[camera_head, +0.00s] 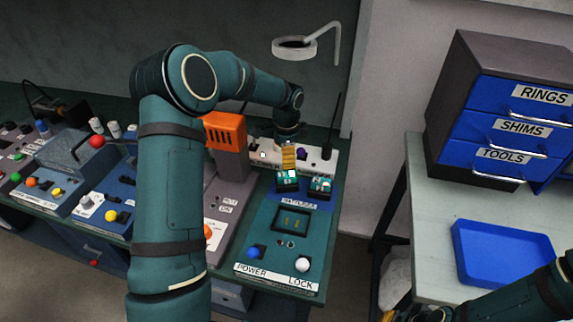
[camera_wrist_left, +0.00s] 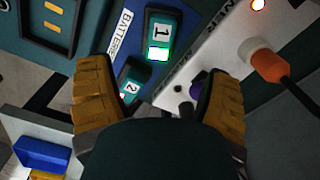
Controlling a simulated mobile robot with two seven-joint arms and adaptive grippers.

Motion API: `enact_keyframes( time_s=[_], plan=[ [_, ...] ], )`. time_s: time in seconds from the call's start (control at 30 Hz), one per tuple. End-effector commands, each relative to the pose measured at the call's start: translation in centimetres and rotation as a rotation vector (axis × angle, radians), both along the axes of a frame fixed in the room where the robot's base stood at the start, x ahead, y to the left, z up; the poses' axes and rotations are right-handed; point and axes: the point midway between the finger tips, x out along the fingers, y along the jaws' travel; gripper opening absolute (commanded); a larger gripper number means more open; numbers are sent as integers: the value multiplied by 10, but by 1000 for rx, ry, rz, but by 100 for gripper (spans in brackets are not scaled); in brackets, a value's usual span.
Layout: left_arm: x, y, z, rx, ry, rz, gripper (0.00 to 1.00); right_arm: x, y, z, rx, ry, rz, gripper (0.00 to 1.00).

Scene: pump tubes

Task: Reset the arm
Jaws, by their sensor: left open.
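My left arm reaches in from the bottom, bends at a high elbow and comes down over the back of the bench. My left gripper (camera_head: 289,157) points down above the blue batteries panel (camera_head: 306,201). In the left wrist view its yellow fingers (camera_wrist_left: 158,72) are wide apart with nothing between them. Two green-lit battery units sit on the panel, unit 1 (camera_wrist_left: 160,35) and unit 2 (camera_wrist_left: 130,78), beyond the fingers. My right gripper (camera_head: 388,315) is only partly in view at the bottom edge, and its opening is hidden.
An orange device (camera_head: 226,132) stands close beside my left forearm. A teal power and lock panel (camera_head: 271,258) is in front. A white strip with a plugged-in cable (camera_head: 325,157) lies behind. On the right table are a blue tray (camera_head: 505,252) and a drawer cabinet (camera_head: 462,95).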

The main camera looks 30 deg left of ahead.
Motion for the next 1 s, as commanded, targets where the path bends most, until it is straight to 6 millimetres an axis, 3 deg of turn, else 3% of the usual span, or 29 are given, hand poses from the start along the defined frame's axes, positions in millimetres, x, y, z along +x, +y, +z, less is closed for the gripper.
enact_keyframes(
  time_s=[0.2,0.77,0.87,1.0],
  plan=[
    [0,0,15,-1,-1,1,80,1,0,2,0,-2,-2,0],
    [0,0,18,0,0,0,80,1,0,4,0,-2,-2,0],
    [0,0,30,0,0,0,80,2,-1,16,0,-5,-4,0],
    [0,0,63,0,-1,0,80,7,-2,51,0,-17,-12,0]
  ],
)
